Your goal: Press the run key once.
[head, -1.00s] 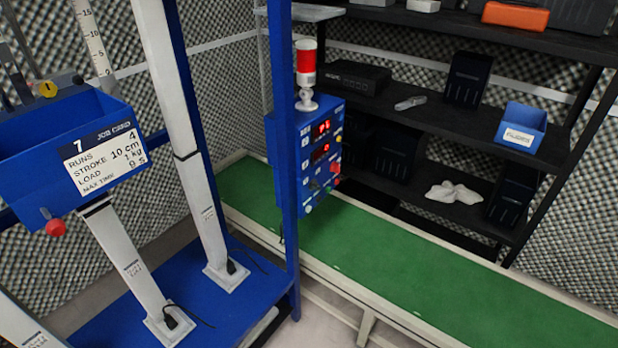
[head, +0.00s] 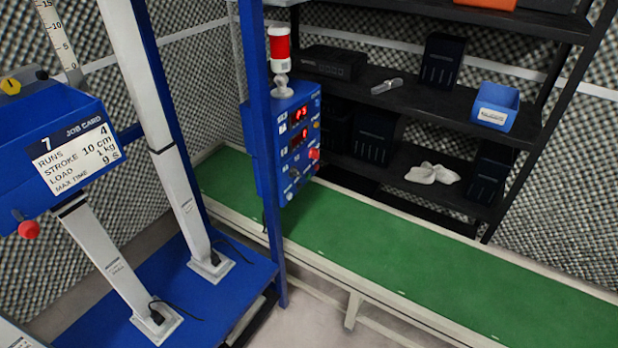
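A blue control box (head: 291,148) is fixed to the blue upright post in the head view. It has two red lit displays (head: 299,137), a red button (head: 314,154) on its right side and several small keys and knobs below. The labels are too small to read, so I cannot tell which is the run key. A red and white signal lamp (head: 280,52) stands on top of the box. Neither of my grippers is in view.
A green-topped bench (head: 400,255) runs along the wall to the right. Black shelves (head: 450,110) behind it hold a blue bin (head: 494,106), dark boxes and a white cloth (head: 432,173). A blue platform (head: 165,295) with pale columns stands at the left.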

